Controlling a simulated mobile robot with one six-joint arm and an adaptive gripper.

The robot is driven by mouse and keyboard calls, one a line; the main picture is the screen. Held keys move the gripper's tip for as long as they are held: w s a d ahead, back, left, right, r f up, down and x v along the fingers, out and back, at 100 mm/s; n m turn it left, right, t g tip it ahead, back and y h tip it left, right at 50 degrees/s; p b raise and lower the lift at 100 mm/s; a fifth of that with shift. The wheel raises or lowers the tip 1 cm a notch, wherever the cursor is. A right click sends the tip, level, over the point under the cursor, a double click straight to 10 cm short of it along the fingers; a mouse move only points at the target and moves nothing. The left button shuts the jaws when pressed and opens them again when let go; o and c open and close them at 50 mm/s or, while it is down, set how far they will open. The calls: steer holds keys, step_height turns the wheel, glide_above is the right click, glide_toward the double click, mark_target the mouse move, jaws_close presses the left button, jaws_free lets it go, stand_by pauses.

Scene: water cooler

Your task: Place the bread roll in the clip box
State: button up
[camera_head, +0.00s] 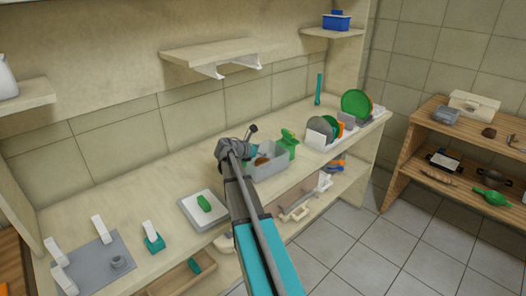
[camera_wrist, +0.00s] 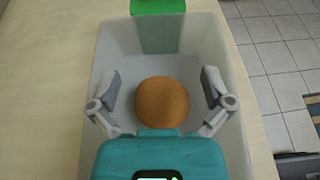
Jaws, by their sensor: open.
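The bread roll (camera_wrist: 162,102) is round and brown. It lies inside a grey open box (camera_wrist: 105,55), which also shows on the counter in the head view (camera_head: 268,168). My gripper (camera_wrist: 160,88) is open above the box, with one finger on each side of the roll. I cannot tell whether the fingers touch it. In the head view my arm hides part of the box, and only a small brown patch of the roll (camera_head: 262,160) shows. No box is clearly marked as the clip box; a blue lidded box (camera_head: 336,21) stands on the upper right shelf.
A green container (camera_head: 288,141) stands just behind the grey box. Plates in a rack (camera_head: 322,133) are to its right. A white board with a green item (camera_head: 204,204) lies left of my arm. A white box (camera_head: 474,104) sits on the wooden shelf unit at right.

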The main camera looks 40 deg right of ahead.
steer(key=shift+s, duration=0.15)
steer(key=shift+r+p, duration=0.6)
steer(key=shift+p, duration=0.2)
steer(key=p+v, duration=0.4)
steer(key=v, duration=0.6)
steer(key=shift+a+r, duration=0.2)
steer(key=shift+a, duration=0.05)
steer(key=shift+a+r, duration=0.15)
steer(key=shift+a, duration=0.5)
